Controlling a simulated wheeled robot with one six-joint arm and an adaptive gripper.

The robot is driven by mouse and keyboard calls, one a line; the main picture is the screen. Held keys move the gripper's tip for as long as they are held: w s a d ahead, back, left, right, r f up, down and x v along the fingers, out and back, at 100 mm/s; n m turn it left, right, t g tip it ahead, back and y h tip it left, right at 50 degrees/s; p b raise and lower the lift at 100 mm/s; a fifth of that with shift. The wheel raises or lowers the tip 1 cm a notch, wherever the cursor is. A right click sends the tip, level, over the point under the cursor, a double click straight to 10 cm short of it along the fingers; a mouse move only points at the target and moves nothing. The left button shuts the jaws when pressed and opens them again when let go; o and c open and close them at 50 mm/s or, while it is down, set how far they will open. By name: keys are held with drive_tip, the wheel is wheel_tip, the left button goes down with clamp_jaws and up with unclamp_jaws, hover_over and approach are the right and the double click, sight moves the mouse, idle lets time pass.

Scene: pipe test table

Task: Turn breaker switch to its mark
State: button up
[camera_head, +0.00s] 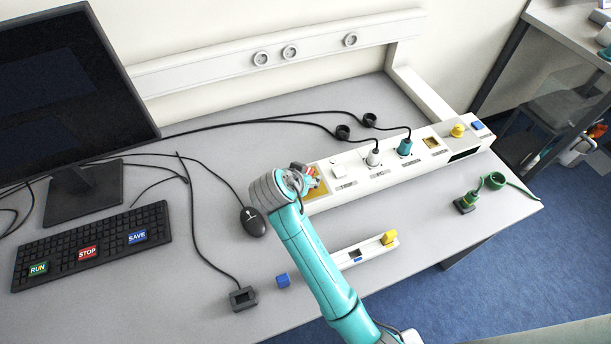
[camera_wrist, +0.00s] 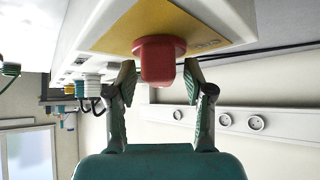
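The breaker switch appears as a red knob (camera_wrist: 160,58) on a yellow plate (camera_wrist: 110,36) in the wrist view. Small dark markings are on the plate right of the knob; I cannot read them or tell the knob's angle. My gripper (camera_wrist: 160,84) has its two fingers apart, one on each side of the knob, with the tips close to it. I cannot tell whether either finger touches. In the head view my gripper (camera_head: 311,180) is at the left end of the white panel (camera_head: 325,201), over the yellow plate (camera_head: 311,207), and mostly covers the knob.
The panel continues right with a white plug (camera_head: 373,158), a teal plug (camera_head: 405,147) and a yellow knob (camera_head: 457,130). A mouse (camera_head: 253,221), keyboard (camera_head: 92,246) and monitor are left.

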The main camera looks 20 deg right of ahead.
drive_tip(key=shift+a+r, duration=0.1)
drive_tip(key=shift+r, duration=0.05)
drive_tip(key=v, duration=1.1)
drive_tip(key=shift+s+a+r, duration=0.2)
drive_tip(key=shift+s+a, duration=0.05)
